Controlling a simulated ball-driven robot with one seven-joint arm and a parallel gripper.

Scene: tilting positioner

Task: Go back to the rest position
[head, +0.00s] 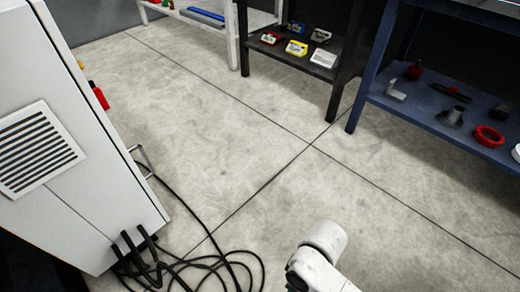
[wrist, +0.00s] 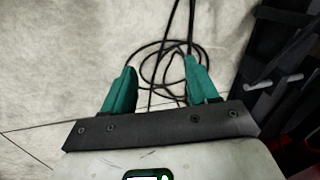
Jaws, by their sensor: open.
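My gripper (wrist: 158,82) shows in the wrist view with two green fingers spread apart. It is open, and nothing is between the fingers except the view of the floor and black cables behind. In the head view, a white rounded part of my arm shows at the bottom, right of centre; the gripper itself is not visible there.
A white cabinet (head: 60,195) with a vent stands at the left, with black cables (head: 215,265) looped on the concrete floor (head: 230,110) beside it. A black shelf (head: 290,60) and a blue shelf (head: 440,100) hold parts at the back and right. The middle floor is clear.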

